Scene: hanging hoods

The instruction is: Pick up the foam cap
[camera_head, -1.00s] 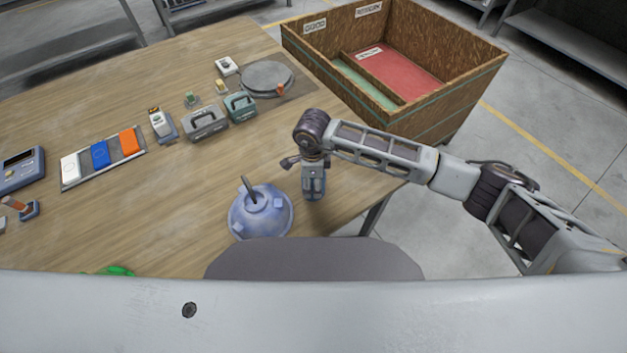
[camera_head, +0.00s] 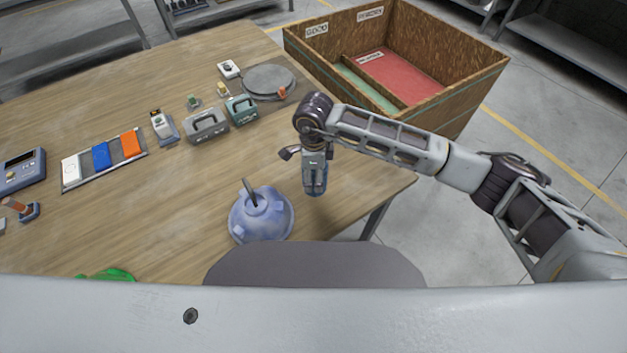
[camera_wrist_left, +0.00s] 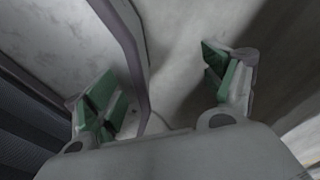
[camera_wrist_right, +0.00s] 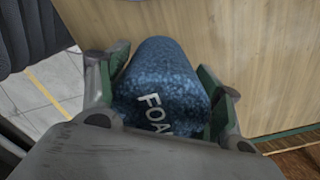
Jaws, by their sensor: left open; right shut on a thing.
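The foam cap (camera_wrist_right: 160,85) is a blue speckled, rounded piece with white letters starting "FOA", seen close up in the right wrist view. It sits between the two fingers of my right gripper (camera_head: 314,186), which is shut on it. In the head view this gripper points down over the table's right part, right of the blue dome, and the cap is mostly hidden by the gripper. My left gripper (camera_wrist_left: 165,88) is open and empty in the left wrist view; it does not show in the head view.
A blue dome-shaped hood (camera_head: 275,224) stands on the wooden table (camera_head: 130,215), left of my right gripper. A wooden crate (camera_head: 455,100) with green and red compartments stands beyond the table. Devices and a grey round plate (camera_head: 269,80) line the table's far side.

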